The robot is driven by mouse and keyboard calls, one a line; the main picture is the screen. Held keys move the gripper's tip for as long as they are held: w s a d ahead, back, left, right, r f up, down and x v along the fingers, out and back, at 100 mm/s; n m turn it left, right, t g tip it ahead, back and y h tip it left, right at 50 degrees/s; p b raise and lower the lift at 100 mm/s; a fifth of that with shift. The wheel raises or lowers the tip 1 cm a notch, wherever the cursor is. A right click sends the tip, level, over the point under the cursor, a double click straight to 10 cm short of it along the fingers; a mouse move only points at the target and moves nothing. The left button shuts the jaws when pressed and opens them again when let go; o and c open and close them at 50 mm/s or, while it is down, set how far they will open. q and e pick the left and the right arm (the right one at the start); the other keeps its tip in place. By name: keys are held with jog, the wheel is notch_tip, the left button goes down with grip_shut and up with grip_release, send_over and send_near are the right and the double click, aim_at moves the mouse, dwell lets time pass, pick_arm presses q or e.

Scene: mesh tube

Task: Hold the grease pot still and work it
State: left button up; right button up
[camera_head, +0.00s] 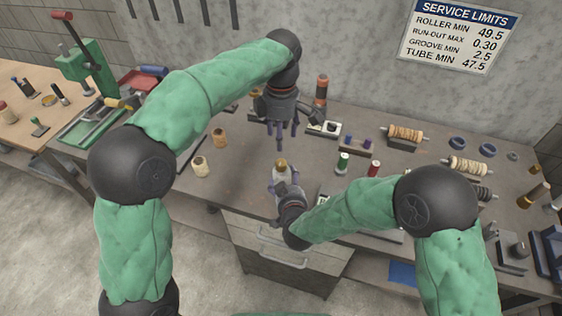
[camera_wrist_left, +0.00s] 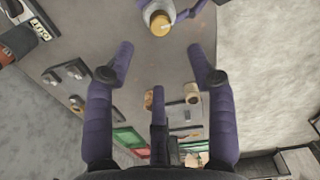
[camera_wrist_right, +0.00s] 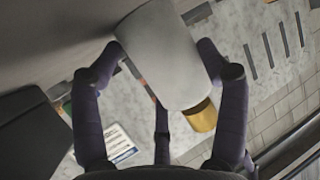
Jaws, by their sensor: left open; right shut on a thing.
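The grease pot (camera_head: 282,174) has a pale grey body and a brass-coloured cap. It stands at the front of the workbench in the head view. My right gripper (camera_head: 286,186) is shut around the pot's body from the near side. The right wrist view shows the pale body (camera_wrist_right: 160,50) between the fingers and the brass cap (camera_wrist_right: 203,115) clear of them. My left gripper (camera_head: 284,134) points down, open and empty, above and behind the pot. The left wrist view shows the cap (camera_wrist_left: 160,23) beyond the spread fingertips (camera_wrist_left: 160,76), apart from them.
Two tan cylinders (camera_head: 210,151) stand left of the pot. Green (camera_head: 343,162) and red (camera_head: 374,169) spools stand to its right. Wound rollers (camera_head: 405,133) lie further right. A green press (camera_head: 88,65) stands at far left. The bench between the tan cylinders and the pot is clear.

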aim_at(281, 162)
pick_arm(q)
notch_tip(281, 162, down, 12)
jog(key=n, duration=0.6)
jog(key=shift+n, duration=0.3)
jog(key=shift+r, duration=0.1)
grip_shut()
